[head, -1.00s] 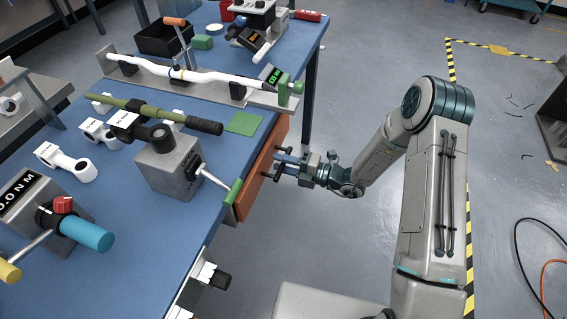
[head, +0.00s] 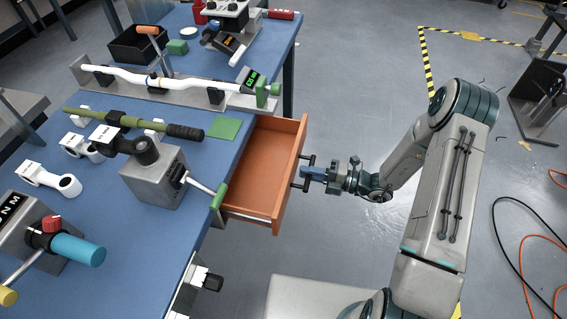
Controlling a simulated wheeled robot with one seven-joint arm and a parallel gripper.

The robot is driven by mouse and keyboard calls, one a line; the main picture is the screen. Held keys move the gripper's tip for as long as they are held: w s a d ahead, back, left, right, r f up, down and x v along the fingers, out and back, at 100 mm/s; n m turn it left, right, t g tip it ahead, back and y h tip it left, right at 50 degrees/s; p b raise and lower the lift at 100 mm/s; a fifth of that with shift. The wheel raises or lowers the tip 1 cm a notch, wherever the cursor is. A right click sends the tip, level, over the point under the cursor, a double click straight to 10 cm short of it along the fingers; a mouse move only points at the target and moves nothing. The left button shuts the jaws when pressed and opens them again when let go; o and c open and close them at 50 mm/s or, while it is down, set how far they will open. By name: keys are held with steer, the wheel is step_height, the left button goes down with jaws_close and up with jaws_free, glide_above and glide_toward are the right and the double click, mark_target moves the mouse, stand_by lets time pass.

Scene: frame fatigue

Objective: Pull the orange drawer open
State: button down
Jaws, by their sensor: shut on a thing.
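The orange drawer (head: 262,190) is pulled well out from under the blue table's right edge, and its empty inside shows. A dark handle (head: 307,163) sits on its front face. My gripper (head: 308,174) is at the handle, to the right of the drawer front, and is shut on the handle. The fingertips are small in the head view and partly hide the handle's middle.
The blue table (head: 215,160) carries a grey block with a green-tipped lever (head: 221,196) near the drawer, a green pad (head: 223,128) and a long fixture with a white tube (head: 190,88). Open floor lies to the right. Cables (head: 520,240) lie at far right.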

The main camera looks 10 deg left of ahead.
steer(key=d, duration=1)
steer(key=shift+s+d+p, duration=0.4)
steer(key=shift+s+p, duration=0.05)
steer(key=c, duration=1.5)
jaws_free()
steer(key=d, duration=0.9)
steer(key=s+d+b, duration=0.1)
steer(key=d, duration=0.3)
steer(key=shift+d, duration=0.4)
